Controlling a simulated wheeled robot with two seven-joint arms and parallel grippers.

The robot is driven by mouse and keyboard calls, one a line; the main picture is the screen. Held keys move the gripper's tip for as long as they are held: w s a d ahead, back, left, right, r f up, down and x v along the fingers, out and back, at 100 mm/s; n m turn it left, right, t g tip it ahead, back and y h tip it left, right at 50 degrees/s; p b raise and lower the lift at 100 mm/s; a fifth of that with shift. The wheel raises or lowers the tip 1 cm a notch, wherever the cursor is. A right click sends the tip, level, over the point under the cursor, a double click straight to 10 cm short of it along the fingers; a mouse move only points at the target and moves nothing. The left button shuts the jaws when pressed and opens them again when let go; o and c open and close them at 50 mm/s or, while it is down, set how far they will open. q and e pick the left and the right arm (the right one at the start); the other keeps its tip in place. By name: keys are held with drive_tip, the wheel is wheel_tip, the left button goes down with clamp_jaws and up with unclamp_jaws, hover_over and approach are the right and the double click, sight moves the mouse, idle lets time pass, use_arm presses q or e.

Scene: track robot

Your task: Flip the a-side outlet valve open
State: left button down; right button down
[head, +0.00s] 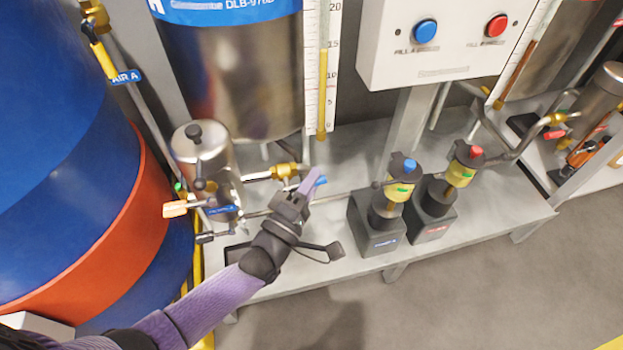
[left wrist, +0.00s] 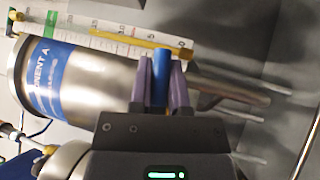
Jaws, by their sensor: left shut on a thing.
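The a-side outlet valve has a brass body (head: 287,172) low below the tank labelled DLB, with a blue lever (head: 321,181). My left gripper (head: 311,182), with purple fingers, is shut on the blue lever, whose tip shows just past the fingers. In the left wrist view the blue lever (left wrist: 160,75) stands between the two fingers (left wrist: 160,88), one on each side. The gripper hides the lever's base and most of the valve in that view. My right gripper is in neither view.
A steel canister (head: 205,160) stands left of the valve, beside a big blue and red drum (head: 130,205). Two dark pumps (head: 375,232) (head: 430,215) stand to the right on the grey bench (head: 325,250). A button box (head: 440,45) hangs above.

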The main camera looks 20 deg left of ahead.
use_arm(q)
drive_tip(key=shift+r+m+g+p, duration=0.25)
drive_tip(key=shift+m+g+p, duration=0.25)
drive_tip(key=shift+p, duration=0.2)
drive_tip(key=shift+f+m+g, duration=0.3)
drive_tip(key=shift+f, duration=0.3)
drive_tip(key=c, duration=0.9)
unclamp_jaws()
drive_tip(key=shift+f, duration=0.1)
